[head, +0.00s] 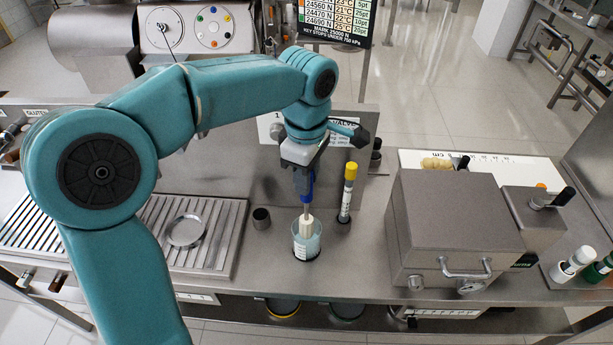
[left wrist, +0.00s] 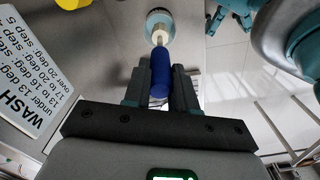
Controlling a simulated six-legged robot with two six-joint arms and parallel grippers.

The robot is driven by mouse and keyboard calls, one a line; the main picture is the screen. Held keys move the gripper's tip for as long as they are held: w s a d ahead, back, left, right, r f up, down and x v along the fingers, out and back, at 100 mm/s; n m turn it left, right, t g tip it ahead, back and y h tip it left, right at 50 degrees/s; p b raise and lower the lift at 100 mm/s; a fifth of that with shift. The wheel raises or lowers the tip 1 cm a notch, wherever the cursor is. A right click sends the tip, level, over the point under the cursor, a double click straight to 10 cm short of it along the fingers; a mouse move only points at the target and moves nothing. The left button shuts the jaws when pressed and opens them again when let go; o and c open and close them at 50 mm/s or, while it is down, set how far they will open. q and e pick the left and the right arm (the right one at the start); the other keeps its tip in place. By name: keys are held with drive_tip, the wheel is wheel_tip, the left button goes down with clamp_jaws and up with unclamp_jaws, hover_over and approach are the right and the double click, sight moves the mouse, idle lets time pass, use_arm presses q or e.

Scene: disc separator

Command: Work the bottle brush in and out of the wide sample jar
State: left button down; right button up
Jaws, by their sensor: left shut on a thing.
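The bottle brush has a blue handle (left wrist: 160,73) and a pale bristle head (head: 306,224). My left gripper (head: 303,180) is shut on the blue handle and holds the brush upright, head down. The wide sample jar (head: 306,246) is a clear beaker-like vessel with white marks, standing on the steel bench. The lower part of the brush head is inside the jar mouth; its upper part shows above the rim. In the left wrist view the jar (left wrist: 160,18) is beyond the brush tip.
A yellow-capped tube (head: 348,192) stands just right of the jar. A small dark cup (head: 261,218) is at its left. A ribbed drain tray (head: 215,240) with a round dish (head: 186,230) lies further left. A large steel box (head: 455,225) stands at the right.

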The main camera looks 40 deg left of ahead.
use_arm(q)
drive_tip(key=shift+r, duration=0.75)
drive_tip(key=shift+f, duration=0.25)
use_arm(e)
drive_tip(key=shift+r, duration=0.45)
use_arm(q)
drive_tip(key=shift+w, duration=0.1)
wheel_tip(320, 180, up, 6)
drive_tip(key=p, duration=0.5)
drive_tip(key=shift+r, duration=0.25)
drive_tip(key=shift+r+b, duration=0.3)
drive_tip(key=shift+r, duration=0.6)
use_arm(e)
wheel_tip(320, 180, up, 4)
drive_tip(key=shift+r, duration=0.25)
